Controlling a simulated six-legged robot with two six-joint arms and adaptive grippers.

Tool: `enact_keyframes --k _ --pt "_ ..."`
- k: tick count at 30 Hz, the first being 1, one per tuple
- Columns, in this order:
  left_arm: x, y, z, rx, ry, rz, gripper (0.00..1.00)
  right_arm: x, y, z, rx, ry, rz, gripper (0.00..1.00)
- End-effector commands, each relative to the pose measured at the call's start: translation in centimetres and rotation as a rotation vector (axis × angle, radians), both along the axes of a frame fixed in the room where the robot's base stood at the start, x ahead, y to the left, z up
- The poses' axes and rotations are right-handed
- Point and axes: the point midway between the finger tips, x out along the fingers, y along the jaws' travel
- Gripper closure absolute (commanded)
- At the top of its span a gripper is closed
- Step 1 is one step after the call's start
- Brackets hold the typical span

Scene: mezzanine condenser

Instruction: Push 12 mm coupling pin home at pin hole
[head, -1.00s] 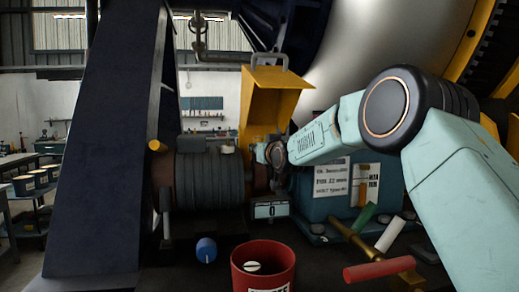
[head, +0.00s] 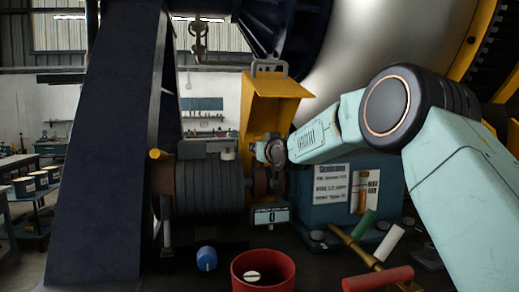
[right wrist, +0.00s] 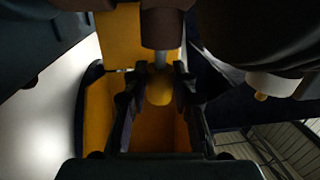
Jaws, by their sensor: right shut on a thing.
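My right gripper (head: 272,152) is at the rust-brown coupling (head: 262,182), under the raised yellow guard cover (head: 275,88). In the right wrist view its two dark fingers (right wrist: 160,84) are shut on a yellow-ended pin (right wrist: 159,92). A short grey shank shows above the yellow end and meets a brown cylindrical part (right wrist: 162,28) of the coupling. The pin hole itself is hidden, and I cannot tell how deep the pin sits. In the head view the pin is too small and dark to make out. My left gripper is not in view.
A ribbed drum (head: 207,190) stands left of the coupling and a blue housing (head: 325,208) right of it. A small display (head: 271,216) is below.

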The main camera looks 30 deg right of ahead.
Motion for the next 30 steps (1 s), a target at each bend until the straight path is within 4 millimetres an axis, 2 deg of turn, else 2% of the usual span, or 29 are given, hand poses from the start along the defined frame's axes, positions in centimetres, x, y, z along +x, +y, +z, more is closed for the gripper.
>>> enact_keyframes --k 8,30 --pt "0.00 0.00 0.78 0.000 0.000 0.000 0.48 0.00 0.01 1.09 0.000 -0.002 0.000 1.00" --pt "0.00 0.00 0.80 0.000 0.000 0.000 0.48 0.02 0.04 1.02 0.000 -0.002 0.007 1.00"
